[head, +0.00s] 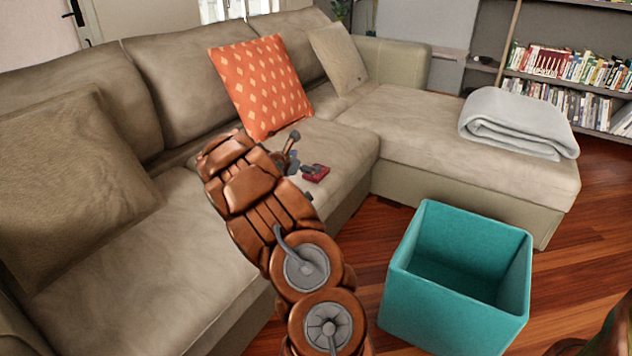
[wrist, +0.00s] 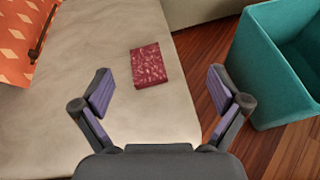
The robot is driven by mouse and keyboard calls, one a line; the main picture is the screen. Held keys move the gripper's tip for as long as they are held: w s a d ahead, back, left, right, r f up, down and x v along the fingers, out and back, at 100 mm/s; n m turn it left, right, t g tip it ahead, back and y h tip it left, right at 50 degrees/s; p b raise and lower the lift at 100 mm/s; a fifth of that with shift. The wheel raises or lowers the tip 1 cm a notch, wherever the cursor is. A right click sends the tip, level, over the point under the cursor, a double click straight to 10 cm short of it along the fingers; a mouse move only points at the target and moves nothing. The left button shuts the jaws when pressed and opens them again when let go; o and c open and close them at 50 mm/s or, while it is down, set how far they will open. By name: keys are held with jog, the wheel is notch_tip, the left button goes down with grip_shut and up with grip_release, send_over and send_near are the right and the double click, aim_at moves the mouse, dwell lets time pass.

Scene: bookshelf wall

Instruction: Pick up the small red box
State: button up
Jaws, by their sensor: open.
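The small red box (head: 317,174) lies on the beige sofa seat, near its front edge. In the wrist view the red box (wrist: 148,65) lies flat, with a mottled pinkish-red top, ahead of my fingers and roughly between their lines. My gripper (wrist: 161,92) is open and empty, above the seat and apart from the box. In the head view my arm reaches over the seat and my gripper (head: 302,166) shows beside the box, partly hidden by my arm.
An orange patterned cushion (head: 260,86) leans on the backrest behind the box. A teal open bin (head: 455,300) stands on the wooden floor to the right. A folded grey blanket (head: 518,122) lies on the chaise. The seat around the box is clear.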

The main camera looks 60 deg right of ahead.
aim_at(317, 178)
jog(key=w+d+f+n, duration=0.1)
jog(key=f, duration=0.1)
jog(key=w+d+f+n+t+b, duration=0.1)
jog(key=f, duration=0.2)
jog(key=w+d+f+n, duration=0.1)
jog(key=f, duration=0.1)
jog(key=shift+d+f, duration=0.25)
jog(key=shift+d, duration=0.05)
jog(key=shift+b+x, duration=1.4)
jog(key=shift+x, duration=1.35)
jog(key=shift+w+d+f, duration=0.15)
jog(key=shift+d+f, duration=0.35)
jog(key=shift+d, duration=0.4)
jog(key=shift+c, duration=0.3)
jog(key=c, duration=1.2)
jog(key=shift+r, duration=0.1)
